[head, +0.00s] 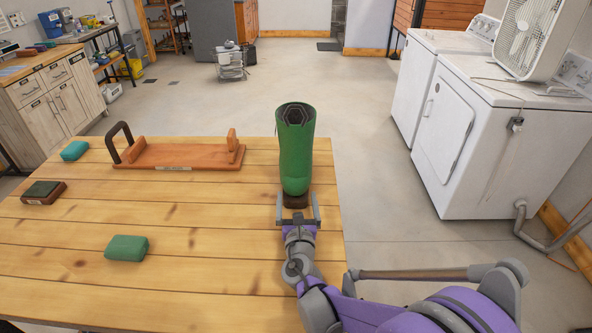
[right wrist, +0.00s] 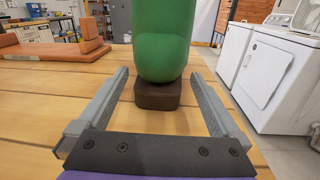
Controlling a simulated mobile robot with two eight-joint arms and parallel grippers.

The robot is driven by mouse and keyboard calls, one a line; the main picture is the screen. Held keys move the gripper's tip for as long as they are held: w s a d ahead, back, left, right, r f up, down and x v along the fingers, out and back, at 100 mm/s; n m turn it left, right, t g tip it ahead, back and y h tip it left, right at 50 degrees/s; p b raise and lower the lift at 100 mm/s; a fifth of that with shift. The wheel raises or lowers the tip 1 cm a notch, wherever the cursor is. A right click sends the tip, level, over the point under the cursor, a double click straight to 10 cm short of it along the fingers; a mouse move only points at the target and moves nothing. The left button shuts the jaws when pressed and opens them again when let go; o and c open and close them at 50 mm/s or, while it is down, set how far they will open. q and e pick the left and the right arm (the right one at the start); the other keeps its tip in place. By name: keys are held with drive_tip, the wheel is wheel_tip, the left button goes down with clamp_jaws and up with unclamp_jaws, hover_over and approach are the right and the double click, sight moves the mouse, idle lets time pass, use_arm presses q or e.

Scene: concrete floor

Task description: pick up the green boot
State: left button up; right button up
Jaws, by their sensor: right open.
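The green boot (head: 296,150) stands upright near the right edge of the wooden table, its opening facing up. In the right wrist view the boot (right wrist: 163,40) rises straight ahead, with a dark brown block-like base (right wrist: 158,95) under its rounded lower end. My right gripper (head: 298,197) is open, low over the table on the near side of the boot. In the right wrist view its two fingers (right wrist: 160,92) reach forward on either side of the brown base, with gaps visible. The boot's top is out of the wrist view. My left gripper is not in view.
An orange-brown wooden tray-like piece with a dark handle (head: 175,155) lies left of the boot. Green blocks (head: 126,248) (head: 74,151) and a brown-green block (head: 43,192) lie farther left on the table (head: 200,285). White machines (head: 490,140) stand beyond the table's right edge.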

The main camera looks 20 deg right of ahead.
sight(297, 186)
drive_tip(key=x, duration=0.5)
drive_tip(key=shift+w+d, duration=0.1)
drive_tip(key=shift+w, duration=0.1)
drive_tip(key=shift+s+r, duration=0.1)
clamp_jaws()
drive_tip(key=shift+r, duration=0.1)
